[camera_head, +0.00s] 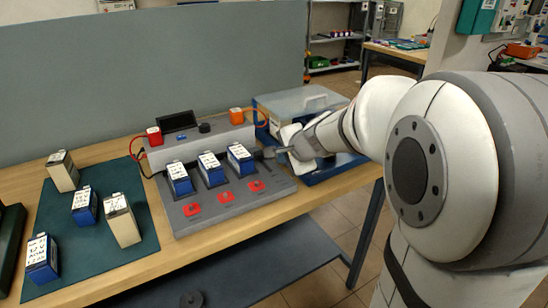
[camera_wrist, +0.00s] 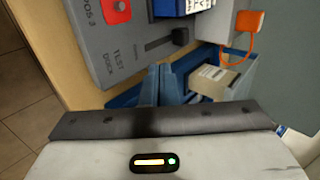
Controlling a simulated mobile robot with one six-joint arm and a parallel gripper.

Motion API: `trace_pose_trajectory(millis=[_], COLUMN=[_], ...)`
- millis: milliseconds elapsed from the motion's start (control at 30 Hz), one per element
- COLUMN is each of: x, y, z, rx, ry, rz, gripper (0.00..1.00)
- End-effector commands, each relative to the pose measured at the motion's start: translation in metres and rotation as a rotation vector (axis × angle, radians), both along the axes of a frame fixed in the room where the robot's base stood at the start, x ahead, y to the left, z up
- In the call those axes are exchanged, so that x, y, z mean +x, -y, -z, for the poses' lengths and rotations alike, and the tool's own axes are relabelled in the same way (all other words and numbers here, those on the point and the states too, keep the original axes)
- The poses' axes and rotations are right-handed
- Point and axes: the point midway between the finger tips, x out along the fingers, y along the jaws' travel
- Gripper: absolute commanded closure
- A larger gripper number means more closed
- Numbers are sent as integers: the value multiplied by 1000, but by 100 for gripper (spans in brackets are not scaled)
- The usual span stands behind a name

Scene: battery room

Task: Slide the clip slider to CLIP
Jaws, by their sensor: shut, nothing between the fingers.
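The grey test dock (camera_head: 225,203) stands on the bench with several blue-and-white batteries in its bays. A black slider knob (camera_wrist: 180,36) sits in a dark slot at the dock's end, at the right end of the slot in the wrist view. In the head view the knob (camera_head: 269,153) is small, just left of my gripper's tip. My gripper (camera_head: 284,150) is shut and empty beside that end of the dock. In the wrist view its fingers (camera_wrist: 160,70) are together, apart from the knob in the picture. No CLIP marking is readable.
A blue tray (camera_head: 328,176) with a clear lid stands at the dock's right, under my wrist. An orange clip (camera_wrist: 247,21) with an orange cable is near the slider. A green mat (camera_head: 75,251) with several batteries lies at the left.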

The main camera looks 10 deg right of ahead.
Motion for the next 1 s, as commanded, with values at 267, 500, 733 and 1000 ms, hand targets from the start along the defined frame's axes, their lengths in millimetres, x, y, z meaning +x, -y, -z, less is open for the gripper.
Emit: trace_pose_trajectory(millis=[267, 500, 733, 1000], x=[-18, -19, -37, -162], y=[6, 6, -5, -36], z=[-17, -17, -27, -49], rx=[0, 0, -60, -476], ry=[-1, -2, -15, -151], rz=[-1, -1, -89, -660], gripper=[100, 100, 100, 100])
